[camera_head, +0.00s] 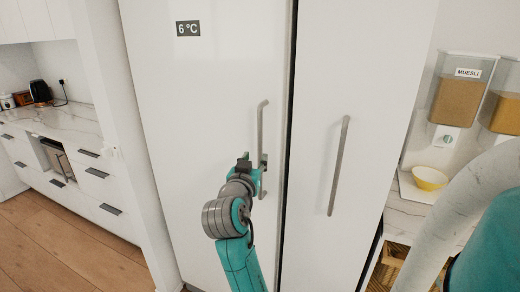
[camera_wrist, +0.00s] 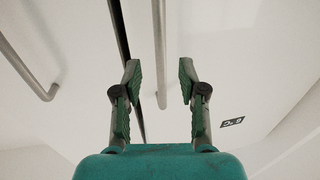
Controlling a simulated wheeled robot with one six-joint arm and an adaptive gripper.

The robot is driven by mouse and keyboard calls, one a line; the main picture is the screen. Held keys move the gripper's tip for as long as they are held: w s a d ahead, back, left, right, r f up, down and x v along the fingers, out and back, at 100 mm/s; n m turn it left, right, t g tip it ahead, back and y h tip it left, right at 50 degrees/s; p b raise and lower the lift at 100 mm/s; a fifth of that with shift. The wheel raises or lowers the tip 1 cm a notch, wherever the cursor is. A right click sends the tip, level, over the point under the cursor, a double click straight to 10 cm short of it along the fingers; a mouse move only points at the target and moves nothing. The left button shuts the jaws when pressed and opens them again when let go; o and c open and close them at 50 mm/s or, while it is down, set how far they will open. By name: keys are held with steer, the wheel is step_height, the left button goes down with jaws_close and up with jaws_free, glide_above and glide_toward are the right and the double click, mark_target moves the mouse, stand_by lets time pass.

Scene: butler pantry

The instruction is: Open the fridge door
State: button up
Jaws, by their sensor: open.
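The white fridge door (camera_head: 215,90) with a "6 °C" label (camera_head: 188,28) stands in the middle of the head view and looks shut. Its upright grey bar handle (camera_head: 261,120) is near the door's right edge. My gripper (camera_head: 256,164) is at the lower part of this handle. In the wrist view my gripper (camera_wrist: 160,78) is open, and the handle (camera_wrist: 160,45) runs between its two fingers, with its end showing between them. The fingers do not press on it.
A second white door (camera_head: 365,80) with its own handle (camera_head: 339,165) stands to the right, across a dark gap. A counter (camera_head: 70,125) with drawers is at left. Muesli dispensers (camera_head: 458,95) and a yellow bowl (camera_head: 430,178) are at right. Wood floor at lower left is clear.

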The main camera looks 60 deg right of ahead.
mark_target(259, 150)
steer(key=x, duration=0.7)
steer(key=shift+d+f, duration=0.1)
steer(key=shift+d, duration=0.1)
jaws_close()
